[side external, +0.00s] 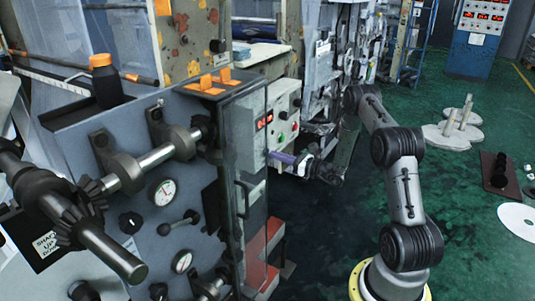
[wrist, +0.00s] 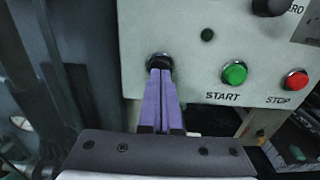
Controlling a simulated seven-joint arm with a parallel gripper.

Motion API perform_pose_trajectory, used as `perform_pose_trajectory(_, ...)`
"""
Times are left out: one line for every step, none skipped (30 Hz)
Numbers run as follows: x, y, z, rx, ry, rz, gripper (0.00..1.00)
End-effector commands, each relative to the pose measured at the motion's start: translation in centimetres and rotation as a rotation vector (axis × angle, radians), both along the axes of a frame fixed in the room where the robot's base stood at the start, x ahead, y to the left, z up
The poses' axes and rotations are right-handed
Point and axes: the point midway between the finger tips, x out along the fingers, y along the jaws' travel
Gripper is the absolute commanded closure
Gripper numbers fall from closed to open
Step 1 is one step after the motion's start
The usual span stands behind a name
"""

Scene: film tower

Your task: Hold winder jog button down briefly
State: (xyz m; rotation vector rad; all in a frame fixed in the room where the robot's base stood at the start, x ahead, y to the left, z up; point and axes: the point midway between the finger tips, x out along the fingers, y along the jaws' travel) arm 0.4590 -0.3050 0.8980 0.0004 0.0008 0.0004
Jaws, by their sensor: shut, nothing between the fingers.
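The control panel is a pale box (side external: 284,104) on the machine's side, and its face (wrist: 200,75) fills the top of the wrist view. A dark round button with a metal rim (wrist: 150,61) sits left of the START button; any label below it is hidden by my fingers. My gripper (wrist: 160,74) is shut and empty, its purple fingers together with their tips over the lower part of this button. I cannot tell whether they touch or press it. In the side external view my gripper (side external: 270,155) is at the panel's lower edge.
A green START button (wrist: 234,73) and a red STOP button (wrist: 295,80) are to the right of my fingertips. A dark knob (wrist: 270,6) is at the upper right. A clear guard door (side external: 245,160) stands left of the panel.

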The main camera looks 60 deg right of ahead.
Motion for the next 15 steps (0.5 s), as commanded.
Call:
perform_pose_trajectory(0.12, 0.02, -0.01, 0.0, 0.0, 0.001, 1.0)
perform_pose_trajectory(0.18, 0.02, -0.01, 0.0, 0.0, 0.001, 1.0)
perform_pose_trajectory(0.25, 0.02, 0.0, 0.0, 0.0, 0.001, 1.0)
perform_pose_trajectory(0.31, 0.02, 0.0, 0.0, 0.0, 0.001, 1.0)
perform_pose_trajectory(0.36, 0.02, 0.0, 0.0, 0.0, 0.001, 1.0)
perform_pose_trajectory(0.43, 0.02, 0.0, 0.0, 0.0, 0.001, 1.0)
perform_pose_trajectory(0.49, 0.01, 0.0, 0.0, 0.0, 0.001, 1.0)
perform_pose_trajectory(0.54, 0.01, 0.01, -0.001, 0.0, 0.0, 1.0)
perform_pose_trajectory(0.62, 0.0, 0.01, -0.001, -0.001, 0.0, 1.0)
perform_pose_trajectory(0.67, 0.0, 0.01, -0.001, -0.001, 0.0, 1.0)
perform_pose_trajectory(0.72, -0.01, 0.02, -0.001, -0.001, 0.0, 1.0)
perform_pose_trajectory(0.79, -0.02, 0.02, -0.001, -0.001, 0.0, 1.0)
perform_pose_trajectory(0.85, -0.02, 0.02, -0.001, -0.001, 0.0, 1.0)
perform_pose_trajectory(0.9, -0.03, 0.03, -0.001, -0.001, 0.0, 1.0)
perform_pose_trajectory(0.97, -0.03, 0.03, -0.001, -0.001, -0.001, 1.0)
